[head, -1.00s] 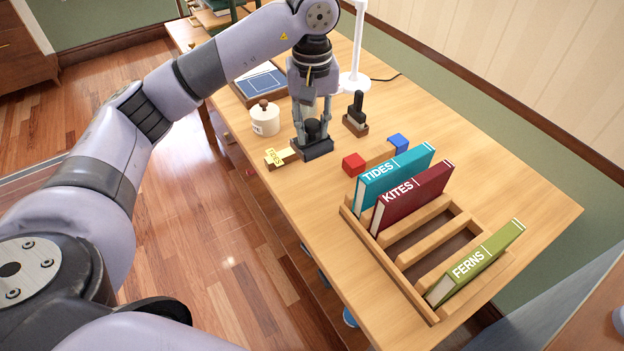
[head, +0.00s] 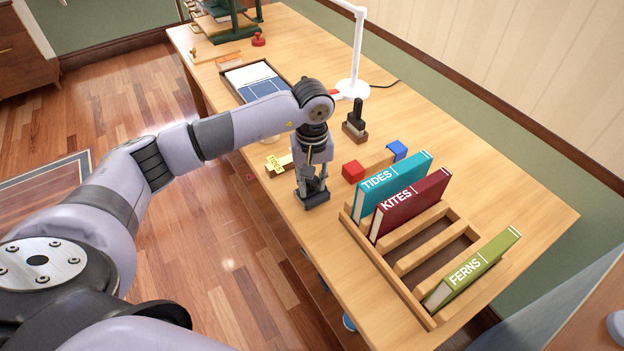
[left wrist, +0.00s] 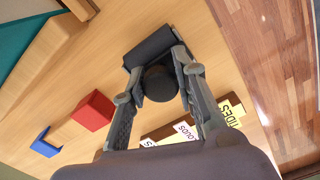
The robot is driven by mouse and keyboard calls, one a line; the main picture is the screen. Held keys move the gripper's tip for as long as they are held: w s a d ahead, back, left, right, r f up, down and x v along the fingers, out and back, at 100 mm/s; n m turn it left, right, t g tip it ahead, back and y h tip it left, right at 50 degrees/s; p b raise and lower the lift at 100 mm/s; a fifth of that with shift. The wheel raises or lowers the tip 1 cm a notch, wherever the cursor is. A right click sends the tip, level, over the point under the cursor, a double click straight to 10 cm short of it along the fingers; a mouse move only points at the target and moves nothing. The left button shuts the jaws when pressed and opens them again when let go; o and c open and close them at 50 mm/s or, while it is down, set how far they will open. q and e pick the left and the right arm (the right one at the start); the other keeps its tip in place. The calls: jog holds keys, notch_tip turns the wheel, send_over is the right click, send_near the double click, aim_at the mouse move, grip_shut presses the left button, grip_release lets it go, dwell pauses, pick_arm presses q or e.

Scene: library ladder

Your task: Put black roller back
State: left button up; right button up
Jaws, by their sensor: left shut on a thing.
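My left gripper (head: 312,188) is shut on the black roller (head: 316,202), a dark piece with a round knob, near the table's front edge, left of the book rack. In the left wrist view the fingers (left wrist: 160,88) sit on either side of the round knob, and the dark body of the black roller (left wrist: 150,46) shows beyond them. I cannot tell whether it touches the table. My right gripper is not in view.
A wooden rack (head: 408,270) holds the TIDES, KITES and FERNS books. A dark-handled piece on a brown base (head: 355,125) stands behind.

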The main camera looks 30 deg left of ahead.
pick_arm(q)
jog(key=o, duration=1)
notch_tip(320, 180, up, 12)
jog(key=b, duration=0.1)
jog(key=shift+b, duration=0.4)
jog(key=shift+r, duration=0.1)
